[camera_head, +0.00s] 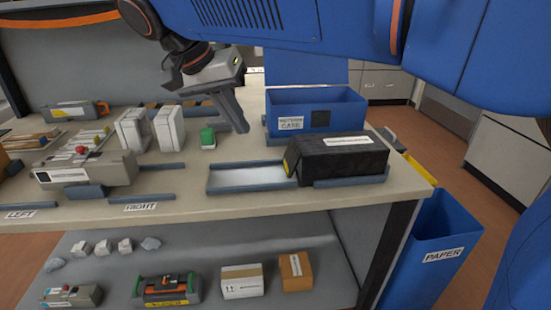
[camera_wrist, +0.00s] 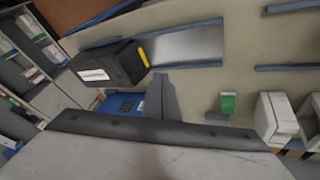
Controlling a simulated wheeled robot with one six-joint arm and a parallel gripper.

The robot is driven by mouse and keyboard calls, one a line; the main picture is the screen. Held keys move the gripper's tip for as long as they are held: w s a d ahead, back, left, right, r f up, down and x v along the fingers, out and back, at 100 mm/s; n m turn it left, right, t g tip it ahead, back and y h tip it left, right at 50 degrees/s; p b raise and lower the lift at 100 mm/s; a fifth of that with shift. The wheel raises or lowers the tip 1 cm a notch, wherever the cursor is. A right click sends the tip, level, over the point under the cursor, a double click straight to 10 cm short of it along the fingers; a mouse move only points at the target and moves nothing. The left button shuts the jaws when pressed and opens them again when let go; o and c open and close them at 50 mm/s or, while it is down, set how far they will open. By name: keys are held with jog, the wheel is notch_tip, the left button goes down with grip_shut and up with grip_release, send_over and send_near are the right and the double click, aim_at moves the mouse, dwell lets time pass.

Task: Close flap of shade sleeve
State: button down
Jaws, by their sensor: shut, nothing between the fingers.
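The black shade sleeve (camera_head: 338,158) lies on the right part of the bench, with a white label on its side. A yellow edge shows at its left end; I cannot make out whether a flap there is open. In the wrist view the sleeve (camera_wrist: 108,66) is at the upper left, with the yellow strip (camera_wrist: 143,57) on its end facing the pale tray. My gripper (camera_head: 238,122) is shut and empty, above the bench, left of the sleeve and apart from it. In the wrist view its fingers (camera_wrist: 160,92) point toward the tray.
A pale tray (camera_head: 236,178) with blue rails adjoins the sleeve's left end. A blue case (camera_head: 284,122) with its lid raised stands behind. A green-topped item (camera_head: 208,139), white boxes (camera_head: 168,129) and a grey cartridge (camera_head: 112,172) stand left. A blue paper bin (camera_head: 440,235) is beside the bench.

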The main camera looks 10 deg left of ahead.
jog(key=s+f+n+t, duration=0.1)
jog(key=f+n, duration=0.1)
jog(key=n, duration=0.2)
send_near(287, 166)
jog(key=a+f, duration=0.1)
jog(key=w+a+f, duration=0.1)
jog(key=f, duration=0.1)
jog(key=w+a+f, duration=0.1)
jog(key=f, duration=0.1)
jog(key=shift+w+d+f, duration=0.15)
jog(key=shift+d, duration=0.4)
jog(key=shift+w+d+f, duration=0.15)
jog(key=shift+d, duration=0.4)
jog(key=shift+w+d+f, duration=0.25)
jog(key=shift+d, duration=0.45)
jog(key=shift+f, duration=0.1)
jog(key=shift+d+f+n+t+h, duration=0.35)
jog(key=shift+f+h, duration=0.3)
jog(key=shift+h, duration=0.55)
jog(key=shift+w+d+f+t+h, duration=0.1)
jog(key=shift+d+t+h, duration=0.15)
jog(key=shift+h, duration=0.35)
jog(key=shift+w+d+t+h, duration=0.15)
jog(key=shift+t+h, duration=0.15)
jog(key=shift+h, duration=0.3)
